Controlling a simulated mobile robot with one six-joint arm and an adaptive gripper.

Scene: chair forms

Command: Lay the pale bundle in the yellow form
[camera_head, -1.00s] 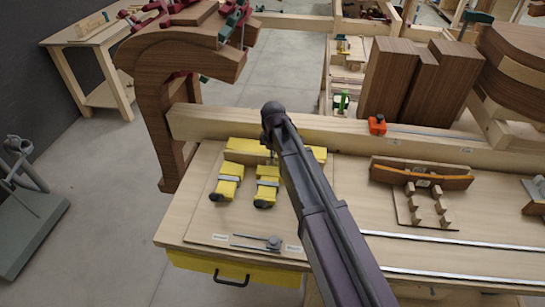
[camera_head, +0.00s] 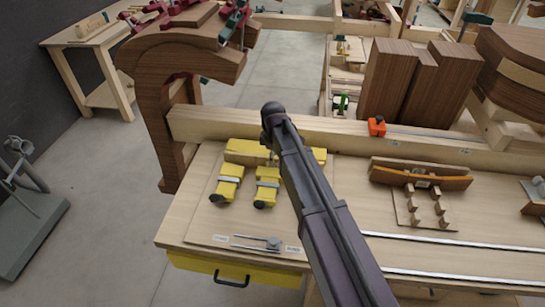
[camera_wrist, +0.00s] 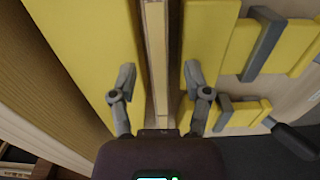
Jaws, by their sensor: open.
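The yellow form (camera_head: 243,147) lies at the left end of the workbench in the head view, with two yellow clamp pieces in front. In the wrist view the form (camera_wrist: 85,40) shows as yellow blocks on both sides of a narrow gap. The pale bundle (camera_wrist: 157,55), a long thin strip, runs along this gap, apart from the right block; its depth in the gap is unclear. My gripper (camera_wrist: 160,72) is open, one finger on each side of the bundle, with visible space to both. In the head view my arm hides the bundle and my gripper.
A wooden beam (camera_head: 330,131) runs along the bench's back edge. A curved orange-edged wooden piece (camera_head: 420,174) and small wooden blocks (camera_head: 428,209) stand to the right. Metal rails (camera_head: 460,240) cross the bench front. A tall brown wooden form (camera_head: 160,95) rises at the left.

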